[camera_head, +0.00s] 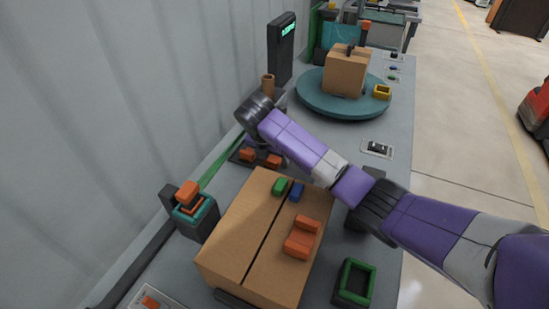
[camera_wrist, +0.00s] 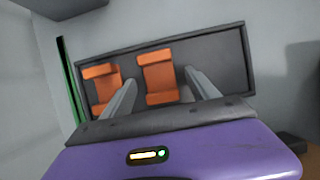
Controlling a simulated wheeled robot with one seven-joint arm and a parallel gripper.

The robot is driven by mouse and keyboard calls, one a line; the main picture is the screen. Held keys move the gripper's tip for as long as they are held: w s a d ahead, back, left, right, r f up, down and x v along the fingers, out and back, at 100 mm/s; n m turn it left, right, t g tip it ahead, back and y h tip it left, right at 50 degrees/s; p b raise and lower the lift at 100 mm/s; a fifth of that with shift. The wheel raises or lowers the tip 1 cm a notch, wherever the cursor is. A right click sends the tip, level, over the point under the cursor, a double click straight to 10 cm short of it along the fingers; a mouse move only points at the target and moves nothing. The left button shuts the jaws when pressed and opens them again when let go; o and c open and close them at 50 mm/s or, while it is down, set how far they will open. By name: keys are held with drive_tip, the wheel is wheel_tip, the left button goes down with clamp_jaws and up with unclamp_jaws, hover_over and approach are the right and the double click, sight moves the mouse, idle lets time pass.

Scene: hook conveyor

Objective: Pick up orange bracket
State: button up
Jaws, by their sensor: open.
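Two orange brackets lie side by side on a dark tray (camera_wrist: 217,62) in the wrist view: a left bracket (camera_wrist: 102,82) and a right bracket (camera_wrist: 157,78). In the head view the same left bracket (camera_head: 247,156) and right bracket (camera_head: 273,160) show on the dark tray beyond the cardboard box. My gripper (camera_wrist: 160,84) is open, its fingers pointing at the tray. The right bracket shows between the fingers; the left finger overlaps the left bracket's edge. Whether the fingers touch either one I cannot tell. In the head view my arm hides most of the gripper.
A cardboard box (camera_head: 232,235) carries orange, green and blue pieces. A teal-topped stand (camera_head: 198,221) with orange parts is at left. A green-rimmed bin (camera_head: 354,283) stands at right. A teal turntable (camera_head: 318,97) holds another box (camera_head: 345,72). A wall runs along the left.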

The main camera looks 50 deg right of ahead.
drive_tip(key=c, duration=1.4)
drive_tip(key=shift+c, duration=0.2)
drive_tip(key=shift+r, duration=0.15)
